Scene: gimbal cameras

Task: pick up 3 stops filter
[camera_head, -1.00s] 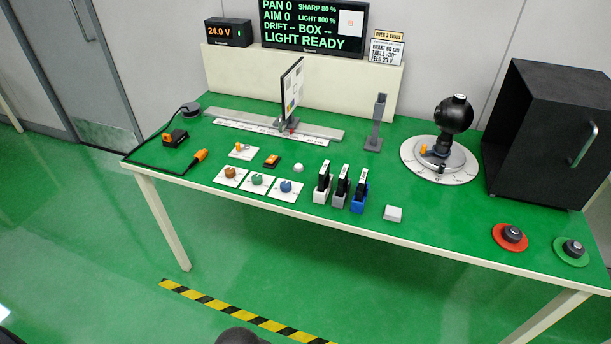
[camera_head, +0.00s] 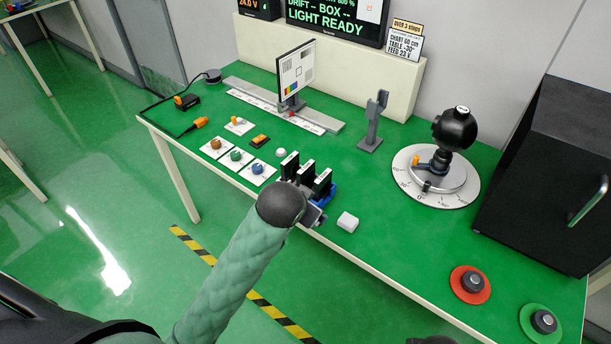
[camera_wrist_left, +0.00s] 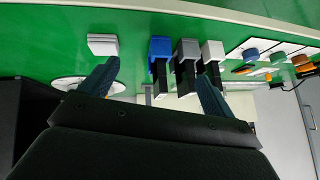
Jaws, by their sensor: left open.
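Three dark filters stand in a row of small holders at the table's front. In the head view they are the left filter (camera_head: 289,163), the middle filter (camera_head: 305,173) and the right filter (camera_head: 323,181); their labels are too small to read. In the left wrist view their holders are blue (camera_wrist_left: 160,47), grey (camera_wrist_left: 187,48) and white (camera_wrist_left: 213,50). In the head view my left wrist hides most of the holders.
A white block (camera_head: 347,222) lies right of the holders. Three dial plates (camera_head: 236,158) lie left. Behind are a grey post (camera_head: 373,120), a chart on a rail (camera_head: 296,70) and a sign reading "OVER 3 stops" (camera_head: 407,27). A black ball on a turntable (camera_head: 456,128) stands right.

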